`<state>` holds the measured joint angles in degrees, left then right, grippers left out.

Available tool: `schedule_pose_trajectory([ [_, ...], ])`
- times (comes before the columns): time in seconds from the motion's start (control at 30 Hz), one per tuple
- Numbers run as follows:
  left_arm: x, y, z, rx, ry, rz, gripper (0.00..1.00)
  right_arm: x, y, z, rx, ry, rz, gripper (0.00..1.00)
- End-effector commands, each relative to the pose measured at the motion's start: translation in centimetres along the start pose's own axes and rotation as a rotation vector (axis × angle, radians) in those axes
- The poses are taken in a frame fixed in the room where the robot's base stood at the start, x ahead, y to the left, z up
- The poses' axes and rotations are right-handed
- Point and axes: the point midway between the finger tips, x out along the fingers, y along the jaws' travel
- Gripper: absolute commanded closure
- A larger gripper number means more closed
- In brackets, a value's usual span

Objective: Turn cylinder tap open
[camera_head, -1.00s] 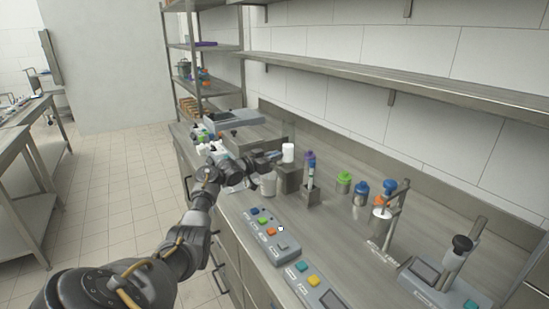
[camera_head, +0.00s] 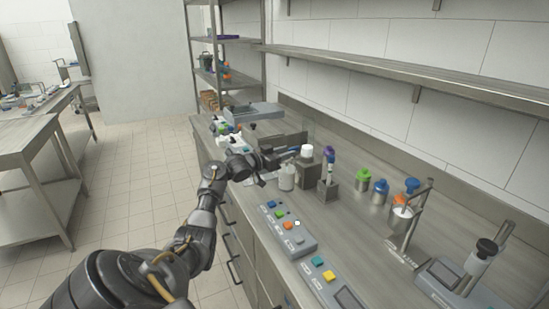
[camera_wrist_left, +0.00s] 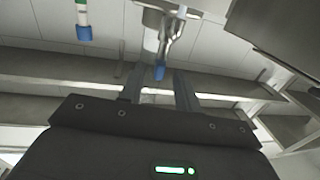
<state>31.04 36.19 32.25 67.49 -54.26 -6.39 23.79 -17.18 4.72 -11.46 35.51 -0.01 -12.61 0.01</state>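My left gripper (camera_head: 283,157) is over the counter, close to the grey block that carries a white-topped cylinder (camera_head: 306,151). In the left wrist view the left gripper (camera_wrist_left: 159,85) has its two dark fingers apart. A shiny metal tap-like part (camera_wrist_left: 171,35) with a blue tip (camera_wrist_left: 160,72) shows between and beyond the fingertips; I cannot tell whether they touch it. In the head view this tap is hidden or too small to make out. A pale cup (camera_head: 286,179) stands just below the gripper. My right gripper is not in view.
Green-capped (camera_head: 363,178) and blue-capped (camera_head: 380,190) jars are farther right. Button panels (camera_head: 288,228) lie along the counter's front edge. A metal shelf (camera_head: 400,72) runs above. The floor at left is clear.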

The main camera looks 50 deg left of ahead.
Motion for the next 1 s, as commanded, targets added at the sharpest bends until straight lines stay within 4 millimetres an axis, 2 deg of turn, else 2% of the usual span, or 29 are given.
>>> schedule_pose_trajectory([
  [0.03,-1.2,0.0,0.3,0.005,-0.003,-0.001,0.67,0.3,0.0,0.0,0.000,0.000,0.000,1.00],
  [0.2,-4.3,0.1,0.2,0.004,-0.003,0.000,0.67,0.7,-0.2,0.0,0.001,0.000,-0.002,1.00],
  [0.4,-6.3,0.1,0.1,0.000,-0.002,0.001,0.67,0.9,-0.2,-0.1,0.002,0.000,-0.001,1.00],
  [1.0,-6.6,0.1,0.0,-0.001,0.000,0.001,0.67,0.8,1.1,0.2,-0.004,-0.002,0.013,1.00],
])
